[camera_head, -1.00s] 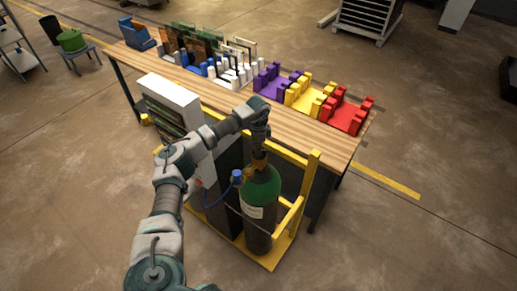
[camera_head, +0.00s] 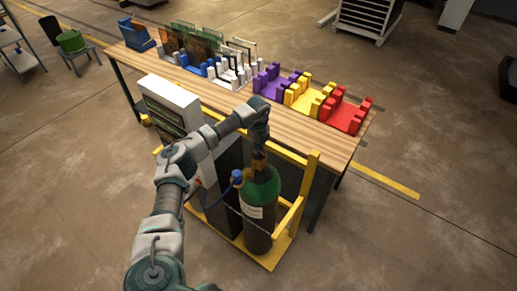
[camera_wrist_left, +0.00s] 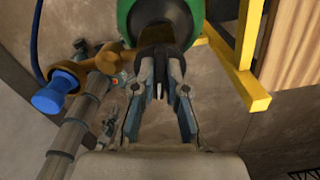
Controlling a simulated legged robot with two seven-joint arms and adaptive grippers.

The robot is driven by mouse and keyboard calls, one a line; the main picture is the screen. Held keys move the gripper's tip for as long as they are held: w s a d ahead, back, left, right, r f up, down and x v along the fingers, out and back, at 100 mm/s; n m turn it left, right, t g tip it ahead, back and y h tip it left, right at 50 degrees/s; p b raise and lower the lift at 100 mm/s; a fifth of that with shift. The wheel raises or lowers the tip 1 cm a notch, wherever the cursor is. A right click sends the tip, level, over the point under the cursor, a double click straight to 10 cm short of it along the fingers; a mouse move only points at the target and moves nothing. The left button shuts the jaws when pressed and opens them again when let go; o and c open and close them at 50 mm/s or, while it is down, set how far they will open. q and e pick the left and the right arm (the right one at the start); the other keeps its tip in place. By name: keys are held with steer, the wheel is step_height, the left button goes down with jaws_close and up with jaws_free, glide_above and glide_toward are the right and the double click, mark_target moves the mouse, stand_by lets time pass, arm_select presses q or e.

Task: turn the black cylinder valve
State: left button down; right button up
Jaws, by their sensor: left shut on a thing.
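A black gas cylinder with a green shoulder (camera_head: 263,187) stands upright in a yellow-framed cart. The green shoulder also fills the top of the left wrist view (camera_wrist_left: 128,14). A brass valve body (camera_wrist_left: 98,62) with a blue fitting (camera_wrist_left: 50,98) sticks out to the left there. My left gripper (camera_head: 259,150) reaches down onto the cylinder's top from above. In the left wrist view its fingers (camera_wrist_left: 160,80) are shut on the dark valve knob (camera_wrist_left: 155,36), most of which the fingertips hide. My right gripper is not in view.
The yellow cart frame (camera_head: 312,165) stands close to the right of the gripper and behind it. A wooden table (camera_head: 190,78) is just behind, with purple, yellow and red racks (camera_head: 350,115). A blue hose runs beside the cylinder. Open floor lies to the right.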

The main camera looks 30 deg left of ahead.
arm_select(q)
steer(key=m, duration=0.5)
steer(key=shift+w+r+m, duration=0.2)
steer(key=shift+w+m, duration=0.05)
steer(key=shift+m, duration=0.05)
stand_by(0.5)
steer(key=c, duration=1.3)
jaws_free()
steer(key=shift+c, duration=0.2)
steer(key=shift+o, duration=0.7)
steer(key=shift+w+a+f, duration=0.1)
steer(key=shift+f, duration=0.1)
step_height(320, 180, up, 12)
steer(key=shift+a+f, duration=0.1)
